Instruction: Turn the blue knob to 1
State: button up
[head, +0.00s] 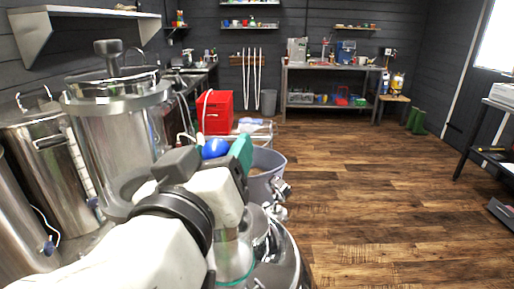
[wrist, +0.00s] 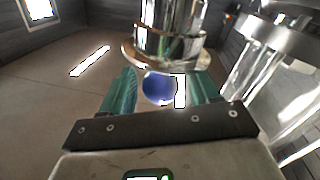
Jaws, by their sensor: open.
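The blue knob (head: 215,148) is a round ball-like knob seen just beyond my gripper in the head view. In the wrist view the blue knob (wrist: 158,88) sits between the two teal fingers of my gripper (wrist: 162,92), below a shiny metal fitting (wrist: 165,45). My gripper (head: 222,152) is open, with one finger on each side of the knob. A white strip shows beside the knob's right side in the wrist view. I cannot tell whether either finger touches the knob. No number or pointer on the knob is readable.
A clear cylinder vessel (head: 116,145) and steel tanks (head: 45,150) stand close on the left. A grey bucket (head: 266,175) is just right of my gripper. A red box (head: 215,111) stands behind. The wooden floor (head: 370,190) to the right is open.

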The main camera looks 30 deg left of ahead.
jog(key=shift+w, duration=0.1)
jog(key=shift+c, duration=0.3)
jog(key=c, duration=0.9)
